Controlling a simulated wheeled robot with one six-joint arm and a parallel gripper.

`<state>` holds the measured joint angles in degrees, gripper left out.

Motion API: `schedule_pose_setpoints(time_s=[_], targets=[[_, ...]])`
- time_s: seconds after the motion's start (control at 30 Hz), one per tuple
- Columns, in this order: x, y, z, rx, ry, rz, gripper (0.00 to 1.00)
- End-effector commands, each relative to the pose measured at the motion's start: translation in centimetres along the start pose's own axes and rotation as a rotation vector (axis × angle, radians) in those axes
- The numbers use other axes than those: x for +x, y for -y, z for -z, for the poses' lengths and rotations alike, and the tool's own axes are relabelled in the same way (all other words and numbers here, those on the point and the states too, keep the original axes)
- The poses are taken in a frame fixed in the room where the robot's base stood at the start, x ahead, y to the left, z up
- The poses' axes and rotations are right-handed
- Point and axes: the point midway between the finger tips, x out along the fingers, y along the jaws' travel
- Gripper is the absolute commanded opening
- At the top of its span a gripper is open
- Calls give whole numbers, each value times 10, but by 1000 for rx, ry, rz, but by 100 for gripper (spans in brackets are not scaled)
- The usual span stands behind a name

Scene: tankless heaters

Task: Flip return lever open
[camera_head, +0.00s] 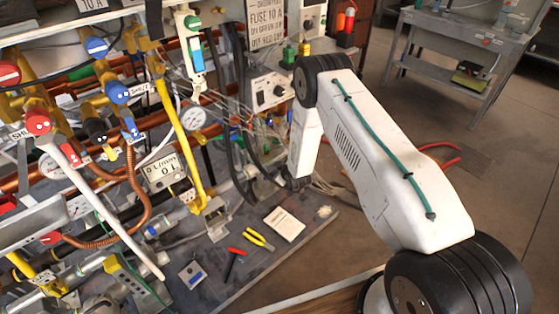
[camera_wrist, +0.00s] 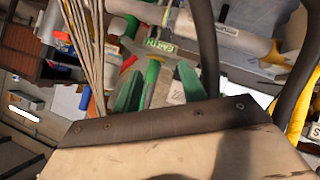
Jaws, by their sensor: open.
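Several valves with coloured handles sit on the pipework at the left of the head view: a red-capped one with a long white bar (camera_head: 95,185), a blue one (camera_head: 118,92) and another blue one (camera_head: 96,46). I cannot tell which is the return lever, as the tags are too small to read. My gripper shows in the wrist view as two green fingers (camera_wrist: 160,88), spread apart. A narrow green piece (camera_wrist: 151,72) shows between them, beyond the tips; I cannot tell whether they touch it. In the head view my gripper is hidden around the lower end of my white arm.
Pliers (camera_head: 258,239) and a white card (camera_head: 285,223) lie on the grey board. Open floor (camera_head: 480,200) lies to the right, with a grey workbench (camera_head: 450,50) beyond.

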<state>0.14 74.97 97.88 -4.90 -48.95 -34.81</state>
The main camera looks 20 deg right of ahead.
Motion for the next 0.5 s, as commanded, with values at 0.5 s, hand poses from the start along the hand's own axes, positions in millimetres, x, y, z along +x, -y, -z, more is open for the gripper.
schedule_pose_setpoints(time_s=[0.5], targets=[[-15,-25,31,29,38,19,42]])
